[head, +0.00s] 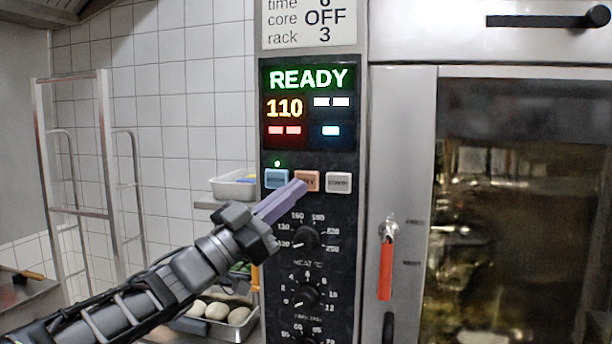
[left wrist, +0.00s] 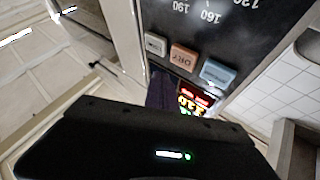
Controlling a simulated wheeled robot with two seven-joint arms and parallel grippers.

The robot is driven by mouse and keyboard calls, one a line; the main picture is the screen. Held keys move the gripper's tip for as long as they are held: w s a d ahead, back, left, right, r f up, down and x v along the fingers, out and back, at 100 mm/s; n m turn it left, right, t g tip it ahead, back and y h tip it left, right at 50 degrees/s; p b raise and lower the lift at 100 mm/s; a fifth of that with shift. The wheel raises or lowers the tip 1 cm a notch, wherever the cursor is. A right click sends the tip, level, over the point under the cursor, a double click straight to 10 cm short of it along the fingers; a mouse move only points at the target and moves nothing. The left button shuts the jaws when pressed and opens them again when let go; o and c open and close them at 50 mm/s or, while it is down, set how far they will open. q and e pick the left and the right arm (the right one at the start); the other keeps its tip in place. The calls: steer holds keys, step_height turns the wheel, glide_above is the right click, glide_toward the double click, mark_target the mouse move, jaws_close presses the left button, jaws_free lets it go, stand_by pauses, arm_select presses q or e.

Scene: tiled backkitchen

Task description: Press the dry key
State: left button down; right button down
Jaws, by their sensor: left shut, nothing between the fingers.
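The dry key (head: 307,180) is the salmon-orange middle one in a row of three on the dark oven panel. A blue key (head: 276,178) is to its left and a white key (head: 338,182) to its right. A small green light glows above the blue key. My left gripper (head: 299,189) is shut and empty, its fingertips overlapping the lower left of the dry key. In the left wrist view the dry key (left wrist: 183,57) shows upside down beside the fingers (left wrist: 162,92). I cannot tell whether they touch it. My right gripper is not in view.
The display (head: 308,104) above the keys reads READY and 110. Round dials (head: 306,238) sit below the keys. A red-handled latch (head: 386,268) and glass oven door are to the right. A tray of pale round items (head: 216,311) lies below my left arm.

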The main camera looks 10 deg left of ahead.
mark_target(316, 174)
arm_select(q)
steer(key=shift+w+d+p, duration=0.1)
steer(key=shift+w+p, duration=0.2)
steer(key=shift+w, duration=0.95)
steer(key=shift+w, duration=0.15)
stand_by(1.0)
steer(key=shift+w, duration=0.3)
steer(key=shift+w+p, duration=0.35)
steer(key=shift+w, duration=0.05)
stand_by(0.7)
steer(key=shift+s, duration=0.1)
steer(key=shift+s+f+b, duration=0.1)
steer(key=shift+s+b, duration=0.2)
steer(key=shift+b, duration=0.05)
steer(key=shift+s, duration=0.45)
